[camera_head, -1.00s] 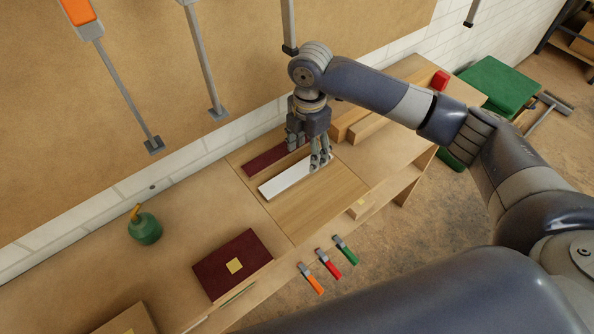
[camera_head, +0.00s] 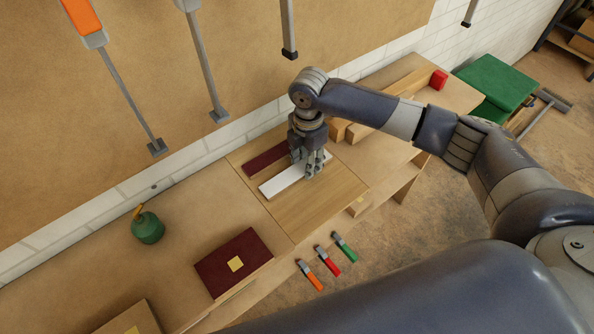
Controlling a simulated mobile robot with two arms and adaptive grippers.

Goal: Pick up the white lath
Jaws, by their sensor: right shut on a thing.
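The white lath (camera_head: 284,182) is a flat white strip on the light wooden board of the workbench. Its far right end is partly hidden by my right gripper (camera_head: 308,172). My right gripper points down over that end with its fingers closed around the lath. I cannot tell whether the lath is clear of the board. A dark red lath (camera_head: 264,160) lies just behind the white one, partly behind the gripper. My left gripper is not in view.
Wooden blocks (camera_head: 372,122) and a red item (camera_head: 439,79) lie beyond my right gripper.

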